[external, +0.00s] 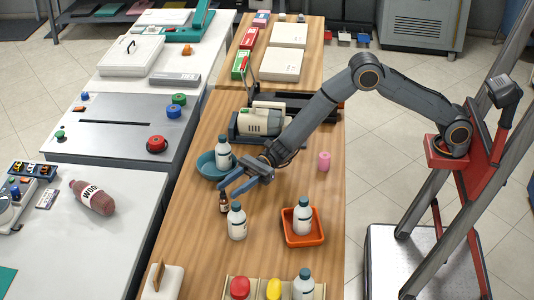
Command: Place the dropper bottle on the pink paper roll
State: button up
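The dropper bottle (224,204) is a small brown bottle with a pale label, standing upright on the wooden table. My gripper (227,190) is just above and beside it, its two blue-grey fingers spread apart and pointing left. Its fingertips overlap the bottle's top in the picture, and I cannot tell whether they touch it. The pink paper roll (323,161) stands upright near the table's right edge, to the right of my gripper, with nothing on it.
A white bottle stands in a teal bowl (205,167) behind the gripper. Another white bottle (237,222) stands close in front of the dropper bottle. An orange tray (302,240) holds a white bottle. A beige machine (259,122) stands behind. The table around the pink roll is clear.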

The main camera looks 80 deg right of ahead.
aim_at(221, 198)
jog(key=shift+f, duration=0.55)
jog(key=shift+w+a+f, duration=0.1)
jog(key=shift+a, duration=0.1)
jog(key=p+x, duration=0.1)
jog(key=x, duration=0.6)
jog(key=shift+w+a, duration=0.15)
jog(key=shift+w, duration=0.05)
jog(key=shift+c, duration=0.2)
grip_shut()
